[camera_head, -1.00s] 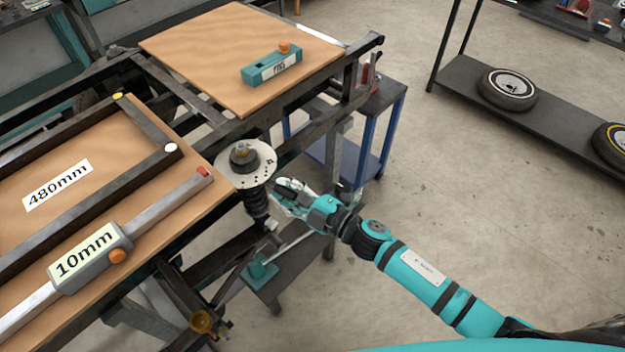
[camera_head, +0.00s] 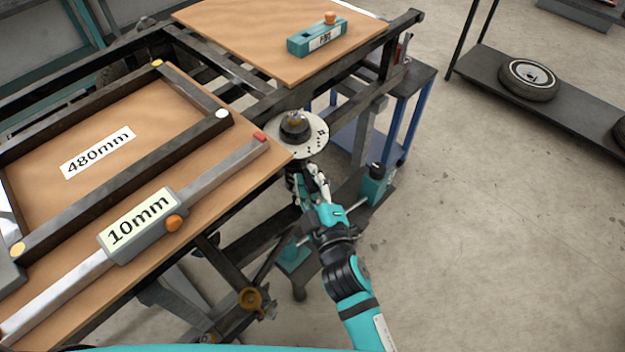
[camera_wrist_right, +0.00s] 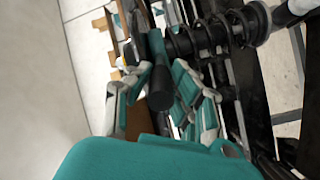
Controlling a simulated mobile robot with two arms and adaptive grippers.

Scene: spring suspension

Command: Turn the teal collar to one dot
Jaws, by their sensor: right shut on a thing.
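The spring unit stands upright with a pale round plate (camera_head: 312,140) at its top, marked with black dots. Its dark coil spring (camera_wrist_right: 215,35) crosses the top of the right wrist view. My right gripper (camera_head: 308,182) is just below the plate, against the spring unit. In the right wrist view the gripper (camera_wrist_right: 163,92) has its fingers on both sides of a black grip on a teal bar (camera_wrist_right: 156,45), and is shut on it. This looks like the handle of the teal collar. The collar's ring is mostly hidden in the head view. My left gripper is not in view.
A wooden board (camera_head: 80,205) with a metal frame and a gauge reading 10mm (camera_head: 140,218) lies left of the plate. A teal block (camera_head: 317,37) sits on the far board. A blue-legged cart (camera_head: 400,110) stands behind.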

